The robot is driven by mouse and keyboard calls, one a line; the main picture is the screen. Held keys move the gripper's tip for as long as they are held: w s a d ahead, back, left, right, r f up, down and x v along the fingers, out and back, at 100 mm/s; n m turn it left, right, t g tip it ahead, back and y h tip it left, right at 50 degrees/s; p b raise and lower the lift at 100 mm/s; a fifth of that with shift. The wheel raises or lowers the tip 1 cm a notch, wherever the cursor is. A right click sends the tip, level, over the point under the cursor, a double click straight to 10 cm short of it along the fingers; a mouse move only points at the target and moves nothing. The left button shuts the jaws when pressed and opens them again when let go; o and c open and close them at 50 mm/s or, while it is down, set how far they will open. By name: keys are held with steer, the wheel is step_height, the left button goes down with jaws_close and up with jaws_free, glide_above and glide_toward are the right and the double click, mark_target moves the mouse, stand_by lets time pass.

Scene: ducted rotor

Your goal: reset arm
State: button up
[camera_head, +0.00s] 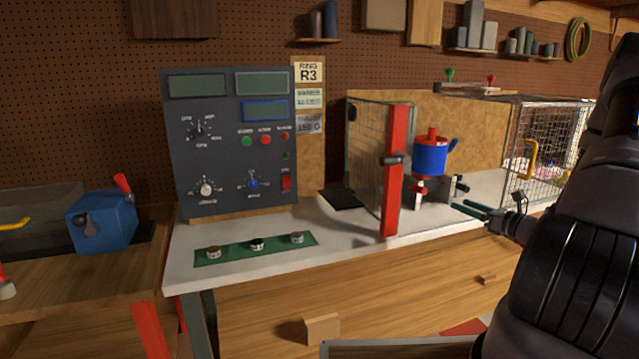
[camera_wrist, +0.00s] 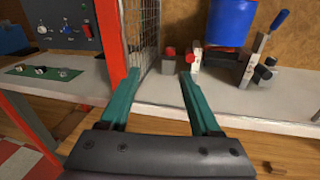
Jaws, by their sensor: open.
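My arm comes in from the right in the head view, and my gripper (camera_head: 474,209) is at the front edge of the white bench in front of the mesh cage. In the wrist view my gripper (camera_wrist: 157,88) shows two green fingers spread wide apart with nothing between them. Beyond the fingers stands a blue ducted rotor unit (camera_head: 430,158) with a red top, on a small stand with red and black knobs. The blue unit also shows in the wrist view (camera_wrist: 231,22).
A red post (camera_head: 394,172) with a mesh panel stands left of the rotor. A dark control panel (camera_head: 235,140) and a green strip (camera_head: 228,254) with 3 small round parts are further left. A wire cage (camera_head: 545,150) stands right. A blue box (camera_head: 103,221) sits far left.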

steer(key=s+a+r+n+g+y, duration=0.1)
steer(key=s+a+r+n+g, duration=0.5)
steer(key=a+r+n, duration=0.3)
steer(key=s+a+r+n+g, duration=0.6)
steer(key=a+r+n, duration=0.2)
steer(key=a, duration=0.2)
steer(key=s+d+r+n+t+h, duration=0.1)
steer(key=s+r+n+t+h, duration=0.3)
steer(key=s+r+n+h, duration=0.4)
steer(key=s+r+n, duration=0.1)
steer(key=s+r, duration=0.3)
steer(key=s, duration=0.3)
steer(key=shift+d, duration=0.15)
stand_by(0.5)
